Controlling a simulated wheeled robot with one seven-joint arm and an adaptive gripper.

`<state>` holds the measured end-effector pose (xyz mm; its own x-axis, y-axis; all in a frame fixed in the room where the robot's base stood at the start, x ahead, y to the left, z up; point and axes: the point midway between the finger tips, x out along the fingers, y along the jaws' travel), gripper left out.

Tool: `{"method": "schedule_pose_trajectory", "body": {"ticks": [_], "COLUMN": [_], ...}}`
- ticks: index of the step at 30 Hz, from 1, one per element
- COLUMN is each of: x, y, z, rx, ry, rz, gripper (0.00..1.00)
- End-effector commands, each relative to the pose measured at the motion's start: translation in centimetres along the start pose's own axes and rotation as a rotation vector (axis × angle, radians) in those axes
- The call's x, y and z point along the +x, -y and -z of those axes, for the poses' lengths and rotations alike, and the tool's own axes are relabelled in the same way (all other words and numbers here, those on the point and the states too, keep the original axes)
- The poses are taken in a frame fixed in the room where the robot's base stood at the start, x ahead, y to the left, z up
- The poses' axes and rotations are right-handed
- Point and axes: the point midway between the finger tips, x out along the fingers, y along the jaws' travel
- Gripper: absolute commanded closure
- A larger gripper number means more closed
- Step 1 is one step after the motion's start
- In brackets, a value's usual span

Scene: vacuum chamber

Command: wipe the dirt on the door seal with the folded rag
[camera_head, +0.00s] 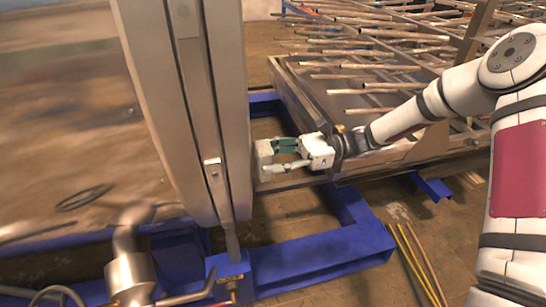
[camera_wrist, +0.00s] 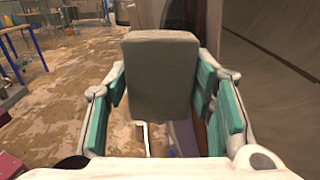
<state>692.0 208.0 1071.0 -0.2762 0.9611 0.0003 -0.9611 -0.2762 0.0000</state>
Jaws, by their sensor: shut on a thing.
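The folded rag is a thick grey-beige block, held upright between the green finger pads in the wrist view (camera_wrist: 162,75). In the head view the rag (camera_head: 263,158) shows as a pale patch at the fingertips. My gripper (camera_head: 283,157) is shut on it, and its fingers also show in the wrist view (camera_wrist: 160,98). The tall grey door (camera_head: 232,90) stands upright just left of the rag, with a long strip along its edge. The rag is close to the door's right side; I cannot tell whether they touch. I cannot make out the seal or any dirt on it.
A blue floor frame (camera_head: 320,255) runs beneath the door and gripper. A rack with many metal rods (camera_head: 385,70) stands behind my arm. A metal fitting (camera_head: 130,265) is at the lower left. Yellow rods (camera_head: 415,262) lie on the floor at right.

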Motion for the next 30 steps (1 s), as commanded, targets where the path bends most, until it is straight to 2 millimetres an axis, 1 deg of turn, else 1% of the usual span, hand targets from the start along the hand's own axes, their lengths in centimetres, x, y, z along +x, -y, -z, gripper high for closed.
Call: {"method": "schedule_pose_trajectory", "body": {"ticks": [16, 20, 23, 30], "x": [1.1, 1.0, 1.0, 0.9], "y": [0.0, 0.1, 0.5, 2.4], "z": [0.0, 0.0, 0.1, 0.2], "rx": [0.0, 0.0, -0.001, -0.002], "ry": [0.0, 0.0, 0.0, -0.001], "rz": [0.0, 0.0, 0.0, 0.0], "gripper": [0.73, 0.73, 0.73, 0.73]}}
